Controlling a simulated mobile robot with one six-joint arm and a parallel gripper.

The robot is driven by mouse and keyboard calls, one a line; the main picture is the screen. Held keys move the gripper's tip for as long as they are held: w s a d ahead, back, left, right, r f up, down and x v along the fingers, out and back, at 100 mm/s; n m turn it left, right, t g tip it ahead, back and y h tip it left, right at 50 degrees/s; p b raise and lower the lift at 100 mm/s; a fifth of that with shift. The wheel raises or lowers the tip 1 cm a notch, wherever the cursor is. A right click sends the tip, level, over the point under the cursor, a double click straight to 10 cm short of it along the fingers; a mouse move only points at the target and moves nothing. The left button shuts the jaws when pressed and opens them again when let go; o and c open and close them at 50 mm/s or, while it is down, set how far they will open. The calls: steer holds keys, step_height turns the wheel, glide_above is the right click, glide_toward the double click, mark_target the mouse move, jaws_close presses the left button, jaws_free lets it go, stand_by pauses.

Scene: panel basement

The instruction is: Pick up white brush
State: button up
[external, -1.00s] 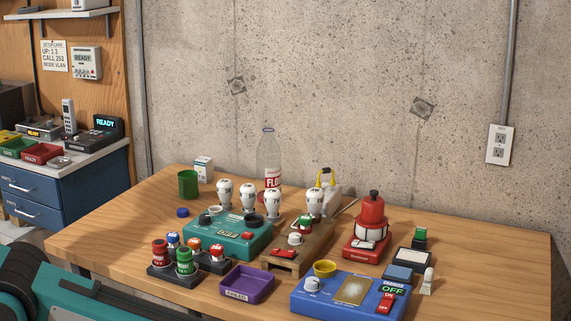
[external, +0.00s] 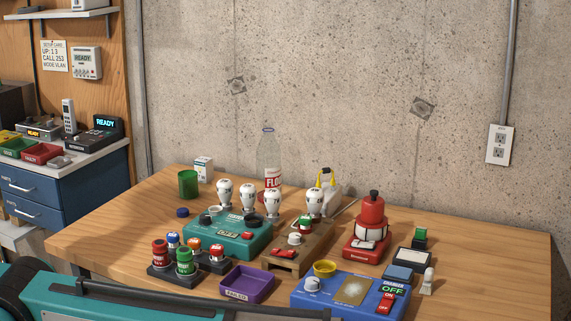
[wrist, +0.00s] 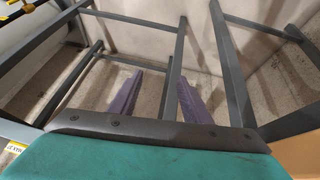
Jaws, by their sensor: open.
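I cannot clearly pick out a white brush. A small whitish upright piece (external: 428,281) stands at the right of the table, beside a blue-grey pad; it is too small to tell whether it is the brush. My gripper (wrist: 157,98) shows in the wrist view as two purple fingers, wide apart with nothing between them. It faces grey metal frame bars and a pale floor, with no tabletop object between the fingers. In the external view my teal arm crosses the bottom left, and the gripper is out of frame.
The wooden table (external: 492,262) holds a teal box (external: 228,237), a purple tray (external: 247,284), a blue panel (external: 330,297), a red device (external: 369,226) and a clear bottle (external: 268,160). The table's right end is clear.

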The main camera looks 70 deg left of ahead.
steer(key=w+r+t+h, duration=0.1)
steer(key=w+r, duration=0.2)
steer(key=r, duration=0.3)
steer(key=w+r+h, duration=0.1)
steer(key=w+r, duration=0.2)
steer(key=r, duration=0.2)
steer(key=w+a+r+t+h, duration=0.1)
steer(key=w+a+r, duration=0.1)
steer(key=a, duration=0.8)
steer(key=w+a+r+t+h+b, duration=0.1)
steer(key=w+a+r, duration=0.1)
steer(key=a, duration=0.8)
steer(key=w+a+r+t, duration=0.1)
steer(key=w+a+r, duration=0.2)
steer(key=a, duration=0.7)
steer(key=shift+w+a+r+n+t+h, duration=0.1)
steer(key=shift+a+r+n+t+h, duration=0.05)
steer(key=shift+a+n+t+h, duration=0.2)
steer(key=m+t, duration=0.1)
steer(key=t, duration=0.1)
glide_toward(428, 280)
steer(key=shift+w+a+r+g, duration=0.25)
steer(key=shift+w+r, duration=0.35)
steer(key=shift+r, duration=0.25)
steer(key=shift+s+a+f, duration=0.1)
steer(key=shift+a, duration=0.3)
steer(key=shift+d, duration=0.1)
steer(key=shift+p+x, duration=1.15)
steer(key=shift+x, duration=3.15)
